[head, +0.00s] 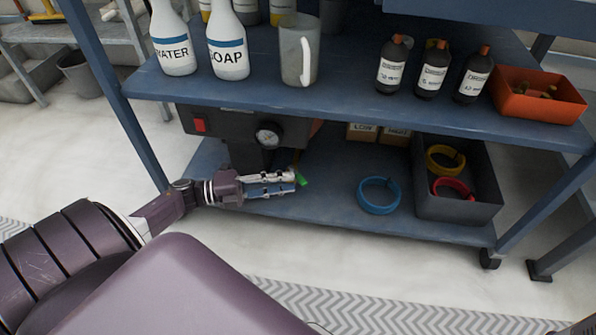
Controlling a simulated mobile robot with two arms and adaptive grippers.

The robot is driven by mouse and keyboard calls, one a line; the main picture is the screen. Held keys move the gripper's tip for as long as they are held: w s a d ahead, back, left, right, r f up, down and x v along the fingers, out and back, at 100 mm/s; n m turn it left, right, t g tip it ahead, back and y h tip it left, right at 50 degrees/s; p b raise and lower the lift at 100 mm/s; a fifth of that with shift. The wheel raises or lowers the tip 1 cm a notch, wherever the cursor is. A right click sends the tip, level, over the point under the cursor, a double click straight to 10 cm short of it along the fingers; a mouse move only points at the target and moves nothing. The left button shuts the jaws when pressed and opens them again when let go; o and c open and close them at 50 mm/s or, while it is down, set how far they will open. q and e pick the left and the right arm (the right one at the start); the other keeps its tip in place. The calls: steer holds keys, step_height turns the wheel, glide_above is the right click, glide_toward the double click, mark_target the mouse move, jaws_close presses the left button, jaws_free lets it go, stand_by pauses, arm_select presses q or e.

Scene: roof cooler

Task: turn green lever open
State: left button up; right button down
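A small green lever (303,181) shows just past the fingertips of my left gripper (294,182), below a dark unit with a round gauge (268,135) and a red switch (199,125). The unit sits on the lower shelf, under the middle shelf. My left gripper reaches in from the left, with one pale finger above and one blue-grey finger below. The fingers lie close together, and their tips are beside or at the lever. I cannot tell whether they touch it or hold it. Most of the lever's mount is hidden. My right gripper is not in view.
A blue ring (378,196) lies on the lower shelf (320,206), right of the gripper. A grey bin (457,207) holds a yellow ring and a red ring. The middle shelf (350,104) overhangs, carrying bottles, a jug (299,52) and an orange tray (540,97).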

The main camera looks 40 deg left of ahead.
arm_select(q)
steer(key=v, duration=0.7)
steer(key=shift+s+a, duration=0.1)
steer(key=shift+s, duration=0.05)
steer(key=shift+c, duration=0.2)
